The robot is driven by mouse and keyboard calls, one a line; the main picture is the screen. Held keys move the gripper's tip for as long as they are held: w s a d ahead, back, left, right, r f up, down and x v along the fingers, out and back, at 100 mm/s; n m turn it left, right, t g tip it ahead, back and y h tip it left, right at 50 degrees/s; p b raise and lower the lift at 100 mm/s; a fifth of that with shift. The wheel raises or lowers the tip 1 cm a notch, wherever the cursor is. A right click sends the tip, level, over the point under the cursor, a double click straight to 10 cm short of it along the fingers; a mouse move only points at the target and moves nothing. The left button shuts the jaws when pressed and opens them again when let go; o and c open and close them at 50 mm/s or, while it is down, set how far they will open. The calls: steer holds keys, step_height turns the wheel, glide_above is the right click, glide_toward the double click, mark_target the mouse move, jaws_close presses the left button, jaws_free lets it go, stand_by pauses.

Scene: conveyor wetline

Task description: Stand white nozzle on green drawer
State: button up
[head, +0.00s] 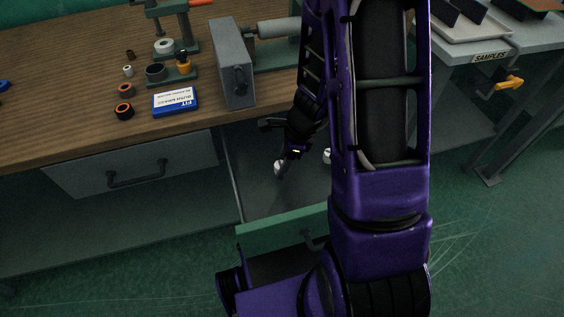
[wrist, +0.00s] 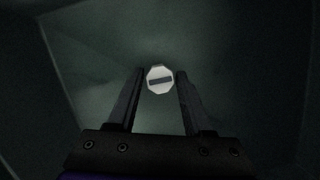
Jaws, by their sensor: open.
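The green drawer (head: 282,235) is pulled out below the bench, its grey inside (head: 258,195) showing. My gripper (head: 285,160) reaches down into it. A small white piece (head: 279,168) shows at my fingertips. In the wrist view, a white eight-sided face with a dark slot, probably the white nozzle (wrist: 160,79), appears between the tips of my open gripper (wrist: 160,78). Clear room shows on both sides of it, and I cannot tell how far below the tips it is. Another white piece (head: 327,156) lies farther right in the drawer, partly hidden by my arm.
The wooden bench top (head: 60,90) holds a grey vise (head: 233,70), a blue box (head: 175,100), a press (head: 175,45) and several small rings. A closed grey drawer (head: 135,165) is left of the open one. The samples table (head: 505,45) stands right.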

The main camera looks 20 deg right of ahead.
steer(key=shift+r+p, duration=1.3)
steer(key=shift+r, duration=0.2)
steer(key=o, duration=0.6)
steer(key=shift+c, duration=0.2)
steer(key=shift+r+p, duration=2.3)
steer(key=shift+r, duration=0.2)
